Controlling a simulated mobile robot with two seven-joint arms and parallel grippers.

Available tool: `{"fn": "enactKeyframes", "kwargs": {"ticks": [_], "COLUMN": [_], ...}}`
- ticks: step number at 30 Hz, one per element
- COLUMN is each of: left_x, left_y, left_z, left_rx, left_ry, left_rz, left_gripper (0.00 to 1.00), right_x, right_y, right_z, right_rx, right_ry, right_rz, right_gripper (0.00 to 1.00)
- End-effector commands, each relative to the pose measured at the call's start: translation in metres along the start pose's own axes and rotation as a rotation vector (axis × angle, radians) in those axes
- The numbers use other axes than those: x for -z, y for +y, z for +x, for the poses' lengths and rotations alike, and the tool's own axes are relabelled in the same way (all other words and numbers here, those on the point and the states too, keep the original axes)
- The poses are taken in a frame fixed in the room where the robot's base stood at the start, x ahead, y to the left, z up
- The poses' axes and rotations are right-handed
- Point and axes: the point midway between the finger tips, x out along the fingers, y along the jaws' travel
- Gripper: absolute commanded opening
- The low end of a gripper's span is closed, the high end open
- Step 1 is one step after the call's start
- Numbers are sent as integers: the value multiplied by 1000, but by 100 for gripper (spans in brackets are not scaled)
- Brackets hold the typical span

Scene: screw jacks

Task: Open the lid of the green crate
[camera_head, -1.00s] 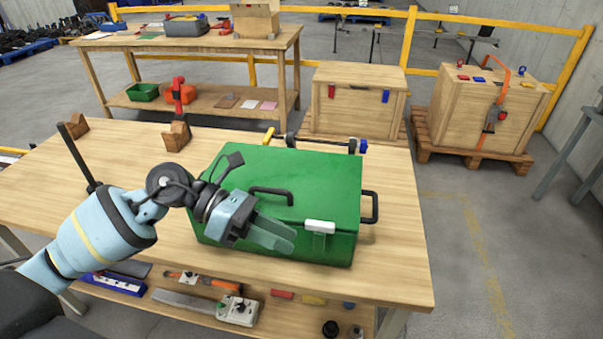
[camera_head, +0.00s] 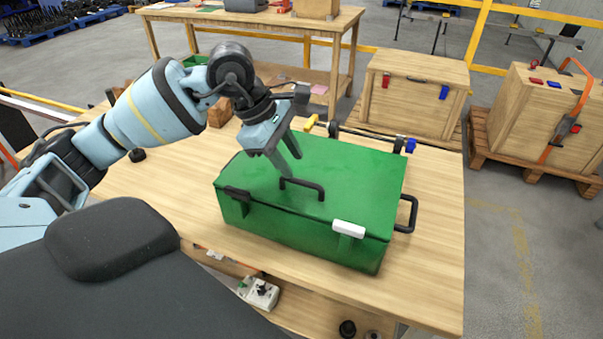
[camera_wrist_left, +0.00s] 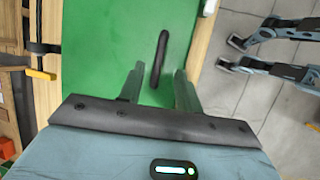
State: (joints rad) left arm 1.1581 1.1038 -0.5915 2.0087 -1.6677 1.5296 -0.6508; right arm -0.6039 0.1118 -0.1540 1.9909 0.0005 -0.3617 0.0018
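The green crate (camera_head: 310,225) stands on the wooden workbench with its lid (camera_head: 350,175) down. A black handle (camera_head: 302,188) is on top of the lid. The front has a black latch (camera_head: 237,193) at left and a white-topped latch (camera_head: 349,229) at right; I cannot tell whether either is fastened. My left gripper (camera_head: 285,165) is above the lid, behind and left of the handle, pointing down. In the left wrist view its fingers (camera_wrist_left: 158,88) are apart and empty, with the handle (camera_wrist_left: 160,55) ahead between them. My right gripper is not seen.
A black side handle (camera_head: 407,214) sticks out at the crate's right. Behind the crate lie a yellow-ended tool (camera_head: 309,123) and a bar with a blue end (camera_head: 410,146). The workbench (camera_head: 435,235) is clear to the right. Wooden crates (camera_head: 415,95) stand beyond.

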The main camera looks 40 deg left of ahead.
Motion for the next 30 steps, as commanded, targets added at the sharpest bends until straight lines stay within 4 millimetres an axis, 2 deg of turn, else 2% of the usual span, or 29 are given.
{"fn": "enactKeyframes", "kwargs": {"ticks": [3, 9, 15, 22, 30], "left_x": [-1, -1, 0, 0, 0], "left_y": [-1, 0, 0, 0, 0], "left_z": [20, 44, 53, 54, 53], "left_rx": [3, 2, 1, 0, 1], "left_ry": [-2, -2, -2, -2, -2], "left_rz": [0, 0, 0, 0, 0], "left_gripper": [34, 34, 34, 34, 0], "right_x": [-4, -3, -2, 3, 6], "right_y": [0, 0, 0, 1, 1], "right_z": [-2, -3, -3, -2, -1], "right_rx": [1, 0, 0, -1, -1], "right_ry": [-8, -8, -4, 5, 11], "right_rz": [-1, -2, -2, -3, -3], "right_gripper": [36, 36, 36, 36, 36]}}
